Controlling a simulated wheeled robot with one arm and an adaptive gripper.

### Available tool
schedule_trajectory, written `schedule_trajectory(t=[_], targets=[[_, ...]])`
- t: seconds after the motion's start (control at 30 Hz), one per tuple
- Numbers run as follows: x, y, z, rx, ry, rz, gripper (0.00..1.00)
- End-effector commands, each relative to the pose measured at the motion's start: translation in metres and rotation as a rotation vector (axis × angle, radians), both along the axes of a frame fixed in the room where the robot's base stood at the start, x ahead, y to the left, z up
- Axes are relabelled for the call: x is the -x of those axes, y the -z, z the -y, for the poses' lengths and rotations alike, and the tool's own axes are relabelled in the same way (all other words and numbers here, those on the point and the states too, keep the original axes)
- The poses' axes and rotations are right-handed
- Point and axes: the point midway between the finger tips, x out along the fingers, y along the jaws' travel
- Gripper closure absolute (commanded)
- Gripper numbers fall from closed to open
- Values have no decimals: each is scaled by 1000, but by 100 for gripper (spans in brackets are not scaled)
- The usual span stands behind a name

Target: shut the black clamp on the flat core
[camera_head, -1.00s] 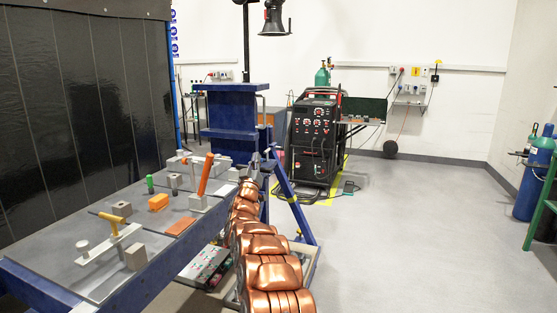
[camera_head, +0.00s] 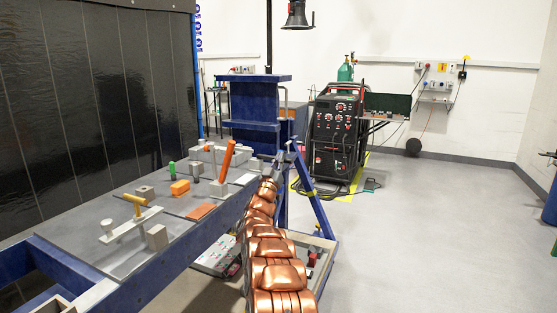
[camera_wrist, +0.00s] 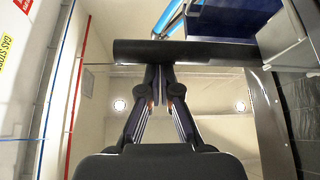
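My gripper (camera_head: 283,158) is at the far end of my copper-coloured arm, beside the right edge of the blue jig table in the head view. In the wrist view my gripper (camera_wrist: 161,72) has its two slim fingers drawn together, with nothing seen held between them. A thick black bar (camera_wrist: 210,52) lies across the picture at the fingertips; it may be the black clamp's handle. Whether the fingertips touch it I cannot tell. The flat core is not clear in either view. A flat orange-brown plate (camera_head: 201,211) lies on the table.
The jig table (camera_head: 100,262) carries a yellow-handled clamp (camera_head: 134,201), an orange-handled clamp (camera_head: 228,158), a green-topped piece (camera_head: 172,168) and several grey blocks. A blue stand (camera_head: 255,105) and a welding machine (camera_head: 338,130) stand behind. The floor (camera_head: 430,220) at right is clear.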

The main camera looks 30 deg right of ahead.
Motion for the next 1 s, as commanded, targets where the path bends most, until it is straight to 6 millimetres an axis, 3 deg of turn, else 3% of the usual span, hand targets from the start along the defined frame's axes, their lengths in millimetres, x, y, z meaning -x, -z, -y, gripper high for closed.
schedule_trajectory(t=[0.43,1.0], targets=[[2,8,-4,-4,0,-7,100],[28,39,-46,-2,0,-4,100]])
